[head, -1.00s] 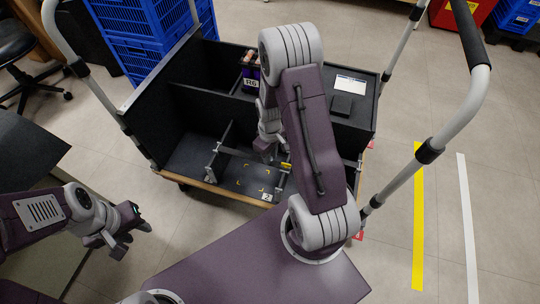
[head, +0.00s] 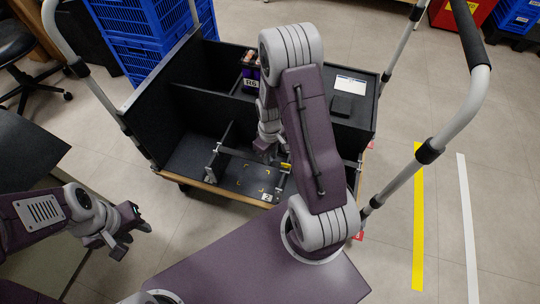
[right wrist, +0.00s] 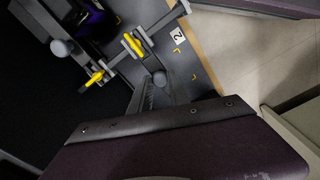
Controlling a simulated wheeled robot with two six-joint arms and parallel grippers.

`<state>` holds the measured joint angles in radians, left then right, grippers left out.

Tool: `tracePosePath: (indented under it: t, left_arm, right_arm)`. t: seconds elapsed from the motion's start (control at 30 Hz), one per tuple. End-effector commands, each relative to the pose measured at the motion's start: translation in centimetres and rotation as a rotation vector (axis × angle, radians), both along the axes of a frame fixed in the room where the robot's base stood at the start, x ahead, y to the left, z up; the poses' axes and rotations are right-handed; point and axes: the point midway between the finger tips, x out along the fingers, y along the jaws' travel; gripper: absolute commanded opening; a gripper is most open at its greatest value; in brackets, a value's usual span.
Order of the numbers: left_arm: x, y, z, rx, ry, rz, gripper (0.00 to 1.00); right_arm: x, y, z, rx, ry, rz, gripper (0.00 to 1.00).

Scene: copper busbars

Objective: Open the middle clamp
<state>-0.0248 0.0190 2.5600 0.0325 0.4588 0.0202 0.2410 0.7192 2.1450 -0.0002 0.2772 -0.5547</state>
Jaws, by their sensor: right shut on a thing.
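A grey clamp bar (right wrist: 150,40) with yellow parts (right wrist: 132,45) lies across the cart's front compartment, beside the white "2" label (right wrist: 178,35). In the head view a yellow part (head: 286,167) of it shows just right of my right gripper (head: 267,150). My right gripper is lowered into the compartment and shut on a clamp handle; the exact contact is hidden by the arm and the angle. A second grey clamp bar (head: 216,152) stands to the left. My left gripper (head: 133,241) hangs outside the cart at the left, open and empty.
The cart (head: 200,190) has dark walls and dividers and tall grey handle posts (head: 455,115). A pack marked R6 (head: 250,75) stands at the back. A dark mat with yellow corner marks (head: 240,184) lies free of objects. Blue crates (head: 140,40) stand behind.

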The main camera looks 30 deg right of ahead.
Motion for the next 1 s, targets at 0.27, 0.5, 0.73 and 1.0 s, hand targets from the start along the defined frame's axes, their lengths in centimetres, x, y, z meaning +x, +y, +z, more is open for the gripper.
tracePosePath:
  t: [0.27, 0.5, 0.73, 1.0]
  left_arm:
    - [0.0, 0.0, 0.0, 0.000, 0.000, 0.000, 0.36]
    - [0.0, 0.0, 0.4, 0.000, 0.000, 0.000, 0.36]
    - [0.0, 0.0, 4.6, 0.000, 0.000, 0.000, 0.36]
    - [0.0, 0.0, 9.5, 0.000, 0.000, 0.000, 0.36]
  right_arm:
    - [0.0, 0.0, 0.0, 0.000, 0.001, 0.000, 0.00]
    - [0.0, 0.0, 0.3, -0.002, 0.004, 0.001, 0.00]
    - [0.3, 0.3, 2.7, -0.047, 0.058, 0.005, 0.00]
    - [1.6, 1.3, 6.2, -0.172, 0.196, 0.005, 0.00]
